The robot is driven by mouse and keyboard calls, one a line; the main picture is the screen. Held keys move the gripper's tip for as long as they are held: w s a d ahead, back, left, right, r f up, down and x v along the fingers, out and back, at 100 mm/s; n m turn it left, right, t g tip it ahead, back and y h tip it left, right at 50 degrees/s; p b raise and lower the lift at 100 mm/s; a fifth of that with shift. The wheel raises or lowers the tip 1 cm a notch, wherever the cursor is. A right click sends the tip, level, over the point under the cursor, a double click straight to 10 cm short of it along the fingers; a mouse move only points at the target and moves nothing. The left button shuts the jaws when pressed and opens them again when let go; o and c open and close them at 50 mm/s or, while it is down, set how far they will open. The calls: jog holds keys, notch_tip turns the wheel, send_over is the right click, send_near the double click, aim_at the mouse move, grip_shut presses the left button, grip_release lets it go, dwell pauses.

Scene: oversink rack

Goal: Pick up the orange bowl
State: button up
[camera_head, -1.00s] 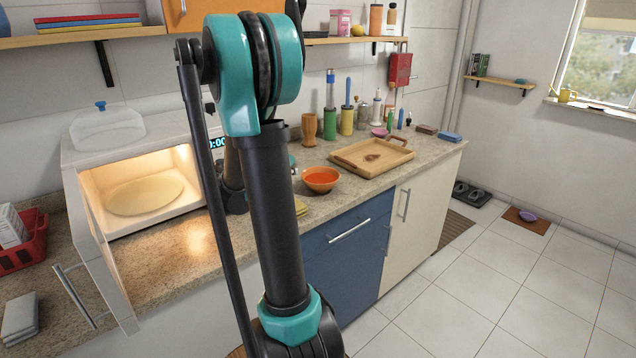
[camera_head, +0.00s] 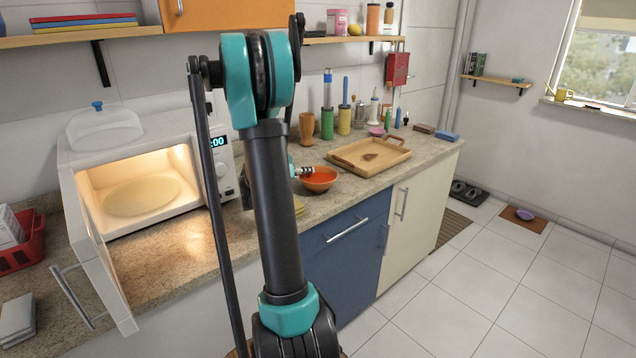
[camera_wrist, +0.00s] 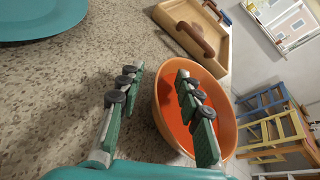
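The orange bowl (camera_head: 319,182) stands upright on the counter, left of the wooden tray, with a redder inside. In the wrist view the bowl (camera_wrist: 224,112) fills the centre right. My gripper (camera_wrist: 160,73) is open, its fingers apart. One finger reaches over the inside of the bowl and the other is outside over the counter, with the near rim between them. I cannot tell whether either finger touches the bowl. In the head view my arm hides most of the gripper; one fingertip (camera_head: 303,171) shows at the bowl's left rim.
The wooden tray (camera_head: 345,164) with a brown item lies just right of the bowl. Several bottles and cups stand behind along the wall. A microwave (camera_head: 226,165) with its door open is at left. A teal plate-like item (camera_wrist: 40,18) lies near the gripper in the wrist view.

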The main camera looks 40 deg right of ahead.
jog(key=shift+c, duration=0.5)
grip_shut()
jog(key=shift+r, duration=0.2)
